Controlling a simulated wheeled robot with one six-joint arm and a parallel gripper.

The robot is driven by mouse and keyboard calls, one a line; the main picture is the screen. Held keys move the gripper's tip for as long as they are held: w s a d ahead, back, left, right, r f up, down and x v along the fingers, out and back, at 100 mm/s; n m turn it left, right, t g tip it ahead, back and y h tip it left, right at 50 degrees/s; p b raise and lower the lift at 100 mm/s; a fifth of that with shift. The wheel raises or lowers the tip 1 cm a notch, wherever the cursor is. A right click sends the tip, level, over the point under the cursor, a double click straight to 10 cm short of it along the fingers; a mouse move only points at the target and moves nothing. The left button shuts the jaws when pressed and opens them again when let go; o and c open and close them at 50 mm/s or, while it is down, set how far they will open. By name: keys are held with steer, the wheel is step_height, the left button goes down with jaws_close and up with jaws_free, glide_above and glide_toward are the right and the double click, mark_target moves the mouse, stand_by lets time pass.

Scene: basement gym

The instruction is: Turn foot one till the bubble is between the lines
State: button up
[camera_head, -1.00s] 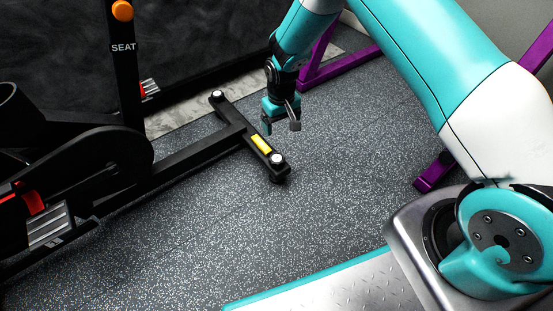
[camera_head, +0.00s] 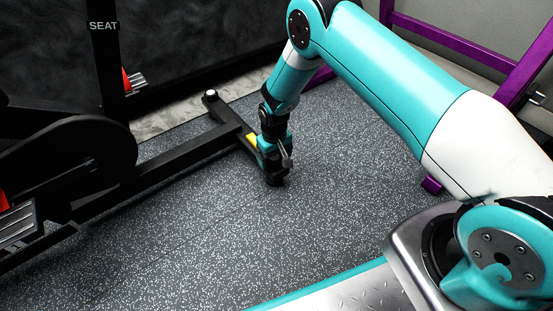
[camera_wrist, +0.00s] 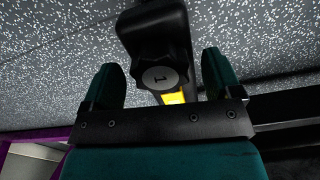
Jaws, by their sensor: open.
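Foot one is a dark, lobed knob with a pale disc marked "1" (camera_wrist: 160,77) at the end of the bike's black cross bar; in the head view my arm hides it. In the wrist view my gripper (camera_wrist: 163,80) is open, with one teal finger on each side of the knob and gaps between. In the head view my gripper (camera_head: 276,168) points down at the near end of the bar. A yellow level (camera_head: 251,138) on the bar is partly covered by my gripper, and it also shows in the wrist view (camera_wrist: 174,98). I cannot make out its bubble.
The exercise bike's black frame (camera_head: 175,165) runs left from the cross bar, with a post marked SEAT (camera_head: 103,60) at upper left. Another round foot (camera_head: 211,94) tops the bar's far end. Purple rack parts (camera_head: 440,40) stand at right. Speckled floor (camera_head: 200,250) is open in front.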

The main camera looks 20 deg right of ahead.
steer(key=shift+c, duration=0.2)
steer(key=c, duration=0.9)
steer(key=shift+d, duration=0.2)
steer(key=shift+n+p, duration=0.3)
steer(key=shift+p, duration=0.15)
steer(key=n+p, duration=0.2)
steer(key=shift+r+n, duration=0.15)
steer(key=shift+n, duration=0.15)
steer(key=shift+w+d+n+p, duration=0.1)
steer(key=shift+n+p, duration=1.15)
steer(key=shift+n, duration=1.25)
steer(key=shift+f, duration=0.2)
